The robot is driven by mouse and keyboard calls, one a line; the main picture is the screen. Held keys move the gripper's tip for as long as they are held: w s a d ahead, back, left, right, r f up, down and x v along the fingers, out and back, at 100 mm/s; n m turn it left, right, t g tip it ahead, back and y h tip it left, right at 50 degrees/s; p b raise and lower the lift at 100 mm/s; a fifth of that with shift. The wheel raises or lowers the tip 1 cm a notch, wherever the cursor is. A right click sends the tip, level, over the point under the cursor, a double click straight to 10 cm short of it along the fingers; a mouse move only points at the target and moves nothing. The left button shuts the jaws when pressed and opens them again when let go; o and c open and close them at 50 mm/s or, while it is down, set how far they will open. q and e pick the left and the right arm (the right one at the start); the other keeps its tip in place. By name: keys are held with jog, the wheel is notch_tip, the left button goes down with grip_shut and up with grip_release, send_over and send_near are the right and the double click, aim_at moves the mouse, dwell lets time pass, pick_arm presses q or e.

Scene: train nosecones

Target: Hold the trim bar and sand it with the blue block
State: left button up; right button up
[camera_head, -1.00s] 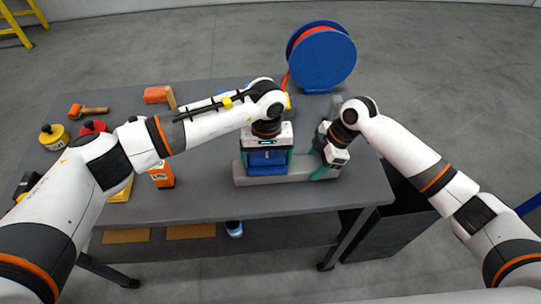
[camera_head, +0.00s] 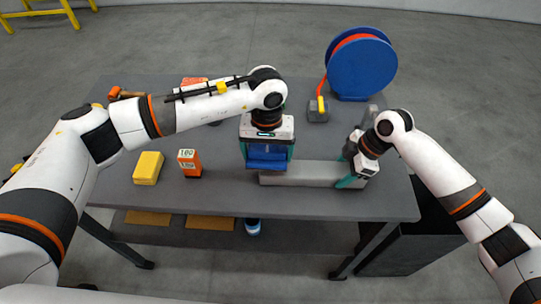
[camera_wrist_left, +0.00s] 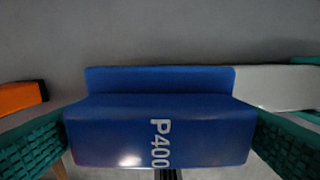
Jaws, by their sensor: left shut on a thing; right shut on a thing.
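The trim bar (camera_head: 312,174) is a long pale grey bar lying left to right near the table's front. My right gripper (camera_head: 351,180) is shut on its right end. My left gripper (camera_head: 266,160) is shut on the blue block (camera_head: 267,151), at the bar's left end. In the left wrist view the blue block (camera_wrist_left: 160,130), marked P400, sits between the teal fingers. The trim bar (camera_wrist_left: 275,88) extends to the right from behind it. The block hides the bar's left end there, and whether they touch cannot be told.
A yellow block (camera_head: 148,168) and an orange block (camera_head: 189,163) stand left on the grey table (camera_head: 220,199). A blue reel (camera_head: 361,72) with an orange hose and a dark box (camera_head: 317,113) are behind. A dark bin (camera_head: 405,245) stands below right.

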pick_arm(q)
jog(key=shift+r, duration=2.65)
pick_arm(e)
jog(key=o, duration=0.9)
jog(key=v, duration=1.2)
jog(key=shift+d, duration=0.1)
